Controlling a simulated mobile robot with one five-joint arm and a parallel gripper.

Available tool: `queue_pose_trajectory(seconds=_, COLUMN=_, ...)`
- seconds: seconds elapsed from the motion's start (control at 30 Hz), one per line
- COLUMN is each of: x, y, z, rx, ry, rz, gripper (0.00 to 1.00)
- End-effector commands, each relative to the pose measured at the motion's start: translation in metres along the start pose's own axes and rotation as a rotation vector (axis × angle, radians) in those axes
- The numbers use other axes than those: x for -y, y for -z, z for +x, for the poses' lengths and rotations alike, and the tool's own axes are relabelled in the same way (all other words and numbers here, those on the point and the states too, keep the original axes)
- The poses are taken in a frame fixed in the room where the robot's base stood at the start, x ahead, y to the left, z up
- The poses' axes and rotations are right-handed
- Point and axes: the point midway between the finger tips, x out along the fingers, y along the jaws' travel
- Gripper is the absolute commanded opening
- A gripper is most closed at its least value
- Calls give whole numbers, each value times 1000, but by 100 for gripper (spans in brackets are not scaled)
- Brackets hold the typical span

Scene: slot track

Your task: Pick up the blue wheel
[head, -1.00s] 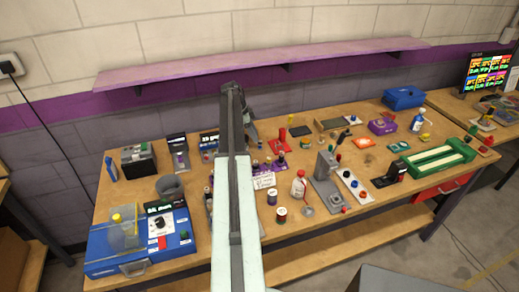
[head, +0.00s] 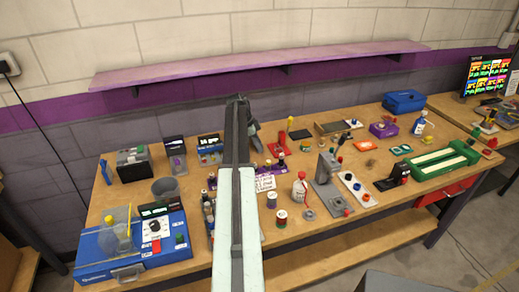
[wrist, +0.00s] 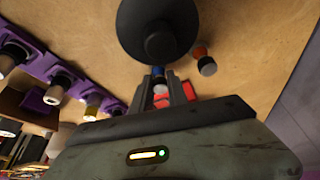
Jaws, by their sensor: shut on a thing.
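My gripper (wrist: 161,92) shows in the wrist view with its two dark fingers close together. A small blue piece (wrist: 157,71) shows between the fingertips and looks gripped; it may be the blue wheel, but most of it is hidden. A large dark round disc (wrist: 132,28) with a black hub lies just past the fingertips. I cannot tell whether it is joined to the blue piece. A pale round piece and red patches show between the fingers. In the head view my gripper's end (head: 253,129) is over the back of the bench, partly behind my arm.
The workbench (head: 240,268) is crowded. A purple rack (wrist: 52,72) of small bottles is left of my fingers in the wrist view, and an orange piece with a grey cap (wrist: 206,66) is right. A blue machine (head: 100,262) stands front left. A purple shelf (head: 180,73) hangs behind.

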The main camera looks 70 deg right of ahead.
Motion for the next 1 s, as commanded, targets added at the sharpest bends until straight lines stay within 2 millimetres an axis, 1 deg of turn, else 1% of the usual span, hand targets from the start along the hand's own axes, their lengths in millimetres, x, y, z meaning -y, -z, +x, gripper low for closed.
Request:
queue_pose_trajectory(seconds=0.17, x=0, y=1, z=-1, rx=0, ry=0, rz=0, gripper=0)
queue_pose_trajectory(seconds=0.27, x=0, y=3, z=-6, rx=0, ry=0, rz=0, gripper=0)
queue_pose_trajectory(seconds=0.33, x=0, y=6, z=-13, rx=0, ry=0, rz=1, gripper=0)
queue_pose_trajectory(seconds=0.47, x=0, y=15, z=-35, rx=0, ry=0, rz=1, gripper=0)
queue_pose_trajectory(seconds=0.7, x=0, y=35, z=-82, rx=0, ry=0, rz=1, gripper=0)
queue_pose_trajectory(seconds=0.8, x=0, y=39, z=-93, rx=0, ry=-1, rz=1, gripper=0)
queue_pose_trajectory(seconds=0.87, x=0, y=40, z=-95, rx=0, ry=-1, rz=1, gripper=0)
queue_pose_trajectory(seconds=1.0, x=0, y=39, z=-93, rx=0, ry=0, rz=1, gripper=0)
